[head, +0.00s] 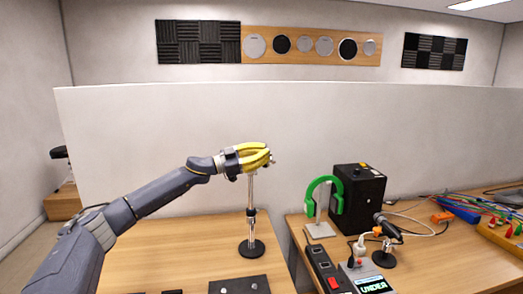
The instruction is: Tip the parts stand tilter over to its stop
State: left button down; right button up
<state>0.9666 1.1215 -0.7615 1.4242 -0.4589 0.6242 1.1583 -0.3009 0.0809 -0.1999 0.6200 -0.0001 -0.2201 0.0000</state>
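A slim metal stand (251,190) rises upright from a round black base (251,249) on the left wooden table. It has a dark collar partway up its pole. I take this to be the parts stand with the tilter at its top. My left gripper (268,156), with yellow fingers, is at the top of the pole and covers most of the head there. A small metal bit shows just past the fingertips. Whether the fingers are closed on it, I cannot tell. My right gripper is not in view.
A dark plate (228,287) with small parts lies at the table's front edge. On the right table are green headphones (338,197), a black box (362,196), a microphone (388,228), a power strip (322,268) and cables. A pale partition (150,130) stands behind.

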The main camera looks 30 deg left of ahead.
pick_arm(q)
jog(key=shift+w+f, duration=0.1)
jog(key=shift+f, duration=0.1)
jog(key=shift+w+d+f, duration=0.2)
jog(key=shift+w+f, duration=0.15)
jog(key=shift+f, duration=0.3)
